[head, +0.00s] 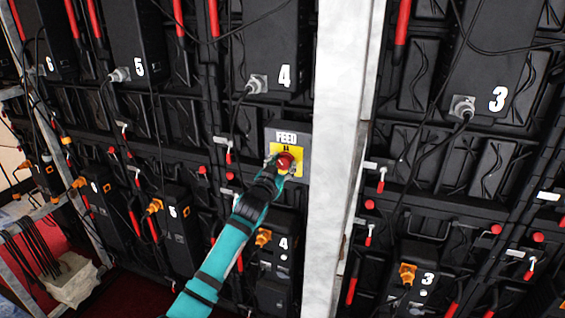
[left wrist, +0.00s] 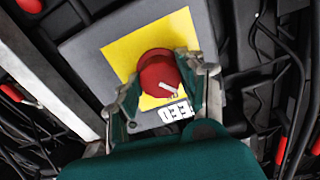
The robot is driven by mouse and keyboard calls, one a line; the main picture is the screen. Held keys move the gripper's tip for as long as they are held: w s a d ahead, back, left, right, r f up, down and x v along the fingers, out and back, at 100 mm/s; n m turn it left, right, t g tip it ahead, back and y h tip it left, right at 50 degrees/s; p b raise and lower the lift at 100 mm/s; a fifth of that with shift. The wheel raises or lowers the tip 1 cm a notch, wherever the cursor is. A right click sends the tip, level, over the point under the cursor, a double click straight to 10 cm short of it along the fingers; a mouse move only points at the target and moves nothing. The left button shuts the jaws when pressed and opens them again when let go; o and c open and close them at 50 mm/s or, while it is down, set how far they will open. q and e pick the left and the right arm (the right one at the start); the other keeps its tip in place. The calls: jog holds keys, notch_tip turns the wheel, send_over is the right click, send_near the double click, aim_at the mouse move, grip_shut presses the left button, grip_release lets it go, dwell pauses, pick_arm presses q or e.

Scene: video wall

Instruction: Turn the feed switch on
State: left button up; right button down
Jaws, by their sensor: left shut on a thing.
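The feed switch is a red round knob (head: 286,160) on a yellow square (head: 299,172) of a grey plate (head: 303,139) marked FEED. The plate is on the back of the video wall, left of the pale post. My left gripper (head: 282,166) reaches up to it from below and is shut on the knob. In the left wrist view the red knob (left wrist: 157,72) sits between the two fingers (left wrist: 160,88), one on each side. A white line on the knob's face slants near the FEED lettering, which appears upside down there. My right gripper is not in view.
A pale upright post (head: 340,150) stands just right of the switch plate. Black cabinets numbered 3 (head: 490,70), 4 (head: 268,50) and 5 (head: 133,50) carry hanging cables and grey or orange plugs. Red-handled latches surround the plate. A metal frame (head: 25,215) with cables is at lower left.

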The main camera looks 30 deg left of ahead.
pick_arm(q)
jog(key=m+p, duration=0.1)
jog(key=m, duration=0.3)
jog(key=shift+m, duration=0.3)
jog(key=shift+m+p, duration=0.35)
jog(key=shift+m, duration=1.15)
jog(key=o, duration=1.2)
jog(key=shift+c, duration=0.2)
jog(key=v, duration=1.2)
